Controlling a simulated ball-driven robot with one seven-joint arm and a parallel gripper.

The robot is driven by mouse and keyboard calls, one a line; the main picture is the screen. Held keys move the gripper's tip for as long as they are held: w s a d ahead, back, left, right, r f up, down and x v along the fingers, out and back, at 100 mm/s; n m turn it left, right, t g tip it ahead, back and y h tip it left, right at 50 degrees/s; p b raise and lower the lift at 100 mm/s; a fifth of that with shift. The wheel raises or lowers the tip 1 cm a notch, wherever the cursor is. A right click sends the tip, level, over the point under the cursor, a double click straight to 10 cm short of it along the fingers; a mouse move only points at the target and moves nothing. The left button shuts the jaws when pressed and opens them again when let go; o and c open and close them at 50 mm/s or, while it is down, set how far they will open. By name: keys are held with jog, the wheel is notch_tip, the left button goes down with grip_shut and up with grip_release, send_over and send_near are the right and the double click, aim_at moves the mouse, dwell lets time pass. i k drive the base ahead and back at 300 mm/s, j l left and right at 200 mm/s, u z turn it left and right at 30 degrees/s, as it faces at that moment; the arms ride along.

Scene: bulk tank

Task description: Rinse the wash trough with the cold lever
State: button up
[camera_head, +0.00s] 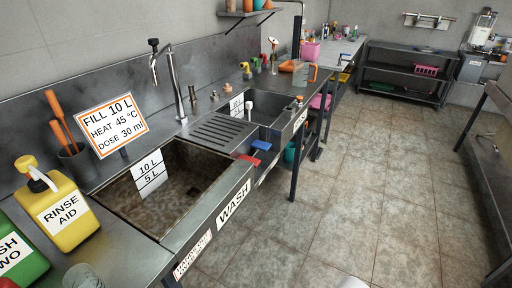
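The wash trough (215,237) is the near steel basin at left, with a WASH label on its front. Its inside looks brown and stained, and a dark drain spot shows on its floor. A 10 L / 5 L level plate (150,172) is on its back wall. A blue lever (262,145) and a red lever (247,158) sit side by side at the front edge, right of the trough; no cold marking is legible. A tall tap (177,85) stands behind the trough. I cannot tell if water runs. My gripper is not in view.
A yellow rinse aid jug (70,212) and a green jug (20,255) stand left of the trough. A sign (112,124) reads fill 10 L, heat 45 °C, dose 30 ml. A ribbed drainboard (218,139) leads to a second basin. Open tiled floor lies right.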

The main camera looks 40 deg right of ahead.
aim_at(265, 146)
jog(key=i+l+u, duration=0.15)
jog(key=l+u, duration=0.2)
jog(key=l, duration=0.4)
jog(key=i+l+u, duration=0.1)
jog(key=l+u, duration=0.3)
jog(key=l, duration=0.35)
jog(key=l+u, duration=0.35)
jog(key=l, duration=0.7)
